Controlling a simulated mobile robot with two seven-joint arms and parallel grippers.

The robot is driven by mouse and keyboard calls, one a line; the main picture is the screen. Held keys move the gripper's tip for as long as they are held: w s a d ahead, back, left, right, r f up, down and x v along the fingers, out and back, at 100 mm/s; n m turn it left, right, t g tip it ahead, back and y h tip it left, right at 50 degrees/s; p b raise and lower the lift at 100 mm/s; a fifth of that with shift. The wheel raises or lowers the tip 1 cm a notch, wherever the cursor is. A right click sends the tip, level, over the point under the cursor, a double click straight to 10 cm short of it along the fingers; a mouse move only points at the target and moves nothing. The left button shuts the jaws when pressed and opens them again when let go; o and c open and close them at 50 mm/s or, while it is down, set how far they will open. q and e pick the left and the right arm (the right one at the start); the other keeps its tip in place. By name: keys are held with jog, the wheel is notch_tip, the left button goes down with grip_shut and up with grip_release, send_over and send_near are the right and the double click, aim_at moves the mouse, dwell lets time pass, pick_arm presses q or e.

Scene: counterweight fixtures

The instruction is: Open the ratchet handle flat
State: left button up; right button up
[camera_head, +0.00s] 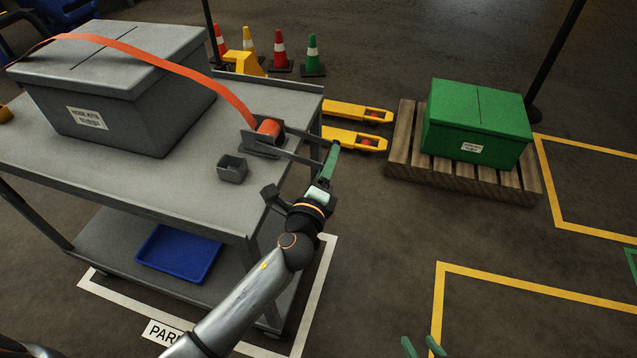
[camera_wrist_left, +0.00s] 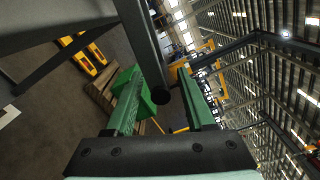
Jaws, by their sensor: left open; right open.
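The ratchet (camera_head: 262,146) sits at the right edge of the grey cart's top, with an orange strap (camera_head: 165,64) wound on its spool. Its dark handle (camera_head: 303,157) sticks out to the right, past the cart edge. My left gripper (camera_head: 333,150) is open at the handle's outer end, its green fingers pointing away from me. In the left wrist view the dark bar of the handle (camera_wrist_left: 146,50) comes down between the two open fingers (camera_wrist_left: 160,85); I cannot tell whether they touch. My right gripper (camera_head: 422,347) shows only its green fingertips at the bottom edge, apart and empty.
The strap crosses a grey lidded box (camera_head: 125,85) on the cart (camera_head: 190,200). A small grey bin (camera_head: 232,169) stands near the ratchet. A green box (camera_head: 477,125) rests on a wooden pallet (camera_head: 400,145), beside a yellow pallet jack (camera_head: 355,139).

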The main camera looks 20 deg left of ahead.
pick_arm(q)
jog(key=s, duration=0.8)
jog(key=shift+s+a, duration=0.15)
jog(key=shift+s, duration=0.2)
